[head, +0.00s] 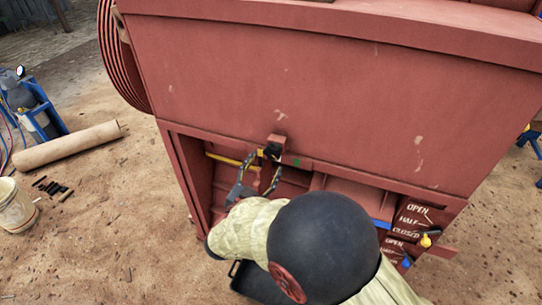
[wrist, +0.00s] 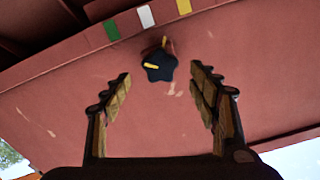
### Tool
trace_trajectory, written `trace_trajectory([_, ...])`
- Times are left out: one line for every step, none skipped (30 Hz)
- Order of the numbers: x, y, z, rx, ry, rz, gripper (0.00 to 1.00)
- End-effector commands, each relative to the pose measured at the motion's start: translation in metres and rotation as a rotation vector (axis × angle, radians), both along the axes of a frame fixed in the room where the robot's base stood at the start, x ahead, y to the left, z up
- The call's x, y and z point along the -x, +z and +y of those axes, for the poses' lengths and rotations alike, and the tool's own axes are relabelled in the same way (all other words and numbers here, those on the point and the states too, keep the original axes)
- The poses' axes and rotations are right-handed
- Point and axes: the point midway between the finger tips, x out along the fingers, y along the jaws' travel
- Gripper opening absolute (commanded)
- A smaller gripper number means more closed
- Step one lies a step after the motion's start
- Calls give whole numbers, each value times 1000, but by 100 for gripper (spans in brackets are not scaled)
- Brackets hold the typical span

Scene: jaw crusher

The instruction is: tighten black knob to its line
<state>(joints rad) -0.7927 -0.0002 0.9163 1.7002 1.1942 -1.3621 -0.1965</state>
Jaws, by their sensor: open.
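The black knob (wrist: 160,68) is star-shaped and sits on the red crusher panel, ahead of my gripper in the wrist view. A yellow mark lies on its left side, and a small yellow spot shows just above it. Green (wrist: 111,30), white (wrist: 146,16) and yellow (wrist: 184,6) patches line the panel above. My gripper (wrist: 160,74) is open and empty, with a finger on each side of the knob in the picture; contact is not visible. In the head view, the knob (head: 273,151) is at the fingertips, partly hidden, with the green patch (head: 297,162) to its right.
Lower right, plates marked OPEN, HALF, CLOSED (head: 413,218) stand near yellow and blue handles. A red panel (head: 290,80) fills the space above the knob.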

Motion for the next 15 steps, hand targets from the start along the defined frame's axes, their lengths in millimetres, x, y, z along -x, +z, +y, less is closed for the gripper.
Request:
trace_trajectory([-8,-1,-5,-1,-4,-1,60])
trace_trajectory([-13,-1,-6,-1,-4,0,60])
trace_trajectory([-19,-1,-8,-1,-3,0,60])
trace_trajectory([-23,-1,-10,-2,-3,-1,60])
trace_trajectory([-27,-1,-11,-2,-3,-1,60])
trace_trajectory([-32,-1,-13,-2,-3,-1,60])
trace_trajectory([-36,-1,-14,-1,-2,0,60])
trace_trajectory([-39,-1,-15,-1,-2,1,60])
trace_trajectory([-43,-1,-16,-1,-1,1,60])
trace_trajectory([-46,-1,-17,-1,-1,1,60])
trace_trajectory([-48,-1,-18,-1,-1,1,60])
trace_trajectory([-50,-1,-19,-1,-1,0,60])
trace_trajectory([-51,-1,-19,-1,-1,1,60])
trace_trajectory([-52,-1,-19,-1,0,1,60])
trace_trajectory([-53,0,-19,0,0,1,60])
